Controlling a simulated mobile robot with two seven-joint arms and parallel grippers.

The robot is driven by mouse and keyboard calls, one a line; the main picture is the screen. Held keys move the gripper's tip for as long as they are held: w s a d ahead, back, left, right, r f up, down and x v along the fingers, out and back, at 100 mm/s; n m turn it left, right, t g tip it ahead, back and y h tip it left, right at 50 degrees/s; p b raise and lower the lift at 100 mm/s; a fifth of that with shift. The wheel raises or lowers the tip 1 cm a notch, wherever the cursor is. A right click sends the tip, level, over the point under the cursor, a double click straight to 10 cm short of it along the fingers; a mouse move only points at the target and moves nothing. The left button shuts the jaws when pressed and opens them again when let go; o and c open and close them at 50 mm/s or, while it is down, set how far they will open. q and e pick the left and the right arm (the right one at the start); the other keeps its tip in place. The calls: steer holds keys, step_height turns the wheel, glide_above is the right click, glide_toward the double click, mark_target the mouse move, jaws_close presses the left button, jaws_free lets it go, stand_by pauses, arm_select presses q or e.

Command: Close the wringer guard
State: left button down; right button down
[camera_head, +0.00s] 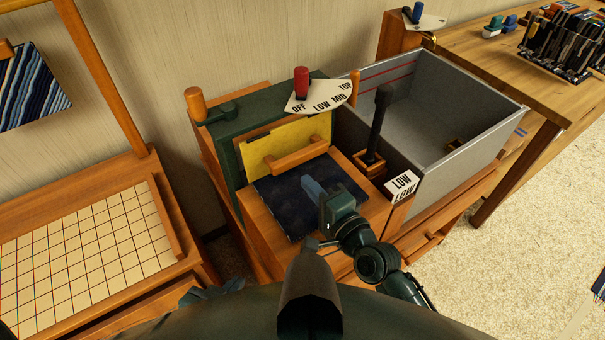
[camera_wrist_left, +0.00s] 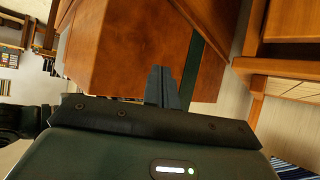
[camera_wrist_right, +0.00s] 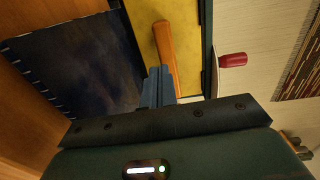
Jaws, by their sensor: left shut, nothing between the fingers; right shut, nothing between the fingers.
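The wringer guard (camera_head: 295,137) is a yellow panel in a dark green frame (camera_head: 225,155), with a wooden bar handle (camera_head: 297,157) across its lower part. A dark blue cloth (camera_head: 275,198) lies on the wooden bed in front. My right gripper (camera_head: 312,187) is shut and empty above the cloth, just in front of the handle. In the right wrist view its fingertips (camera_wrist_right: 158,85) appear close to the handle (camera_wrist_right: 165,50); I cannot tell if they touch. My left gripper (camera_wrist_left: 163,85) is shut and empty, facing a wooden side panel (camera_wrist_left: 140,45).
A red-knobbed lever (camera_head: 302,83) stands over an OFF/LOW/MID/TOP dial plate (camera_head: 320,97). A black lever (camera_head: 378,120) rises beside a grey tub (camera_head: 460,140). A LOW sign (camera_head: 401,185) stands in front. A gridded table (camera_head: 80,240) is at left.

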mark_target(292, 167)
arm_select(q)
steer(key=shift+a+f, duration=0.1)
arm_select(e)
steer(key=shift+x, duration=1.8)
arm_select(q)
steer(key=shift+w, duration=0.1)
steer(key=shift+f, duration=0.1)
arm_select(e)
steer(key=shift+w+a+f+b, duration=0.1)
steer(key=shift+w+f+b, duration=0.25)
steer(key=shift+b, duration=0.65)
arm_select(q)
steer(key=shift+w+d+r+t, duration=0.2)
steer(key=shift+w+d+t, duration=0.1)
steer(key=shift+d, duration=0.05)
arm_select(e)
steer(key=shift+s+r+t, duration=0.1)
steer(key=shift+r+t, duration=0.15)
steer(key=shift+t, duration=0.05)
arm_select(q)
steer(key=shift+s, duration=0.1)
